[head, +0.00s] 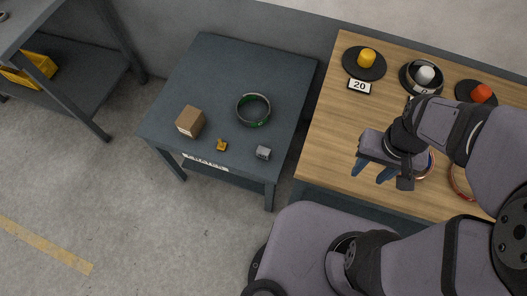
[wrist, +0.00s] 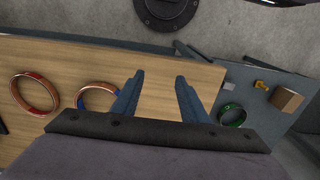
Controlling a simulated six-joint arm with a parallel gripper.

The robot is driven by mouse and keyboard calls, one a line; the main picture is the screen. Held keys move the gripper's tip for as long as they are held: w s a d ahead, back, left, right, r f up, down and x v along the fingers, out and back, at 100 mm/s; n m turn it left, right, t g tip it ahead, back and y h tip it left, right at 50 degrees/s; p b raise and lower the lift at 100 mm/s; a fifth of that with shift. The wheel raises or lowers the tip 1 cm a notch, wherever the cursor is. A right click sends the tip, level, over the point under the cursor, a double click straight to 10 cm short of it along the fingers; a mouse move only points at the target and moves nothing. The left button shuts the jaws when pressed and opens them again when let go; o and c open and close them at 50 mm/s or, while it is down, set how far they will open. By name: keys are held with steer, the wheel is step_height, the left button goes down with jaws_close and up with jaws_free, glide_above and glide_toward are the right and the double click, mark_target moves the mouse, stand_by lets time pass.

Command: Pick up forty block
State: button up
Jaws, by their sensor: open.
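A tag reading 20 (head: 359,86) lies in front of the yellow block. A tag in front of the silver-white block is only partly visible and unreadable. No tag reading forty can be made out. My gripper (head: 371,172) is open and empty over the table's near left part, apart from the blocks. Its blue fingers also show spread in the wrist view (wrist: 160,80).
Copper coils (wrist: 35,93) lie on the wooden table (head: 325,130), partly behind my arm in the head view. A dark side table (head: 215,75) to the left holds a cardboard box (head: 190,121), a green coil (head: 253,110) and small parts. A floor gap separates the tables.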

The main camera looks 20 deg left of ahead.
steer(key=o, duration=0.4)
steer(key=shift+r, duration=0.1)
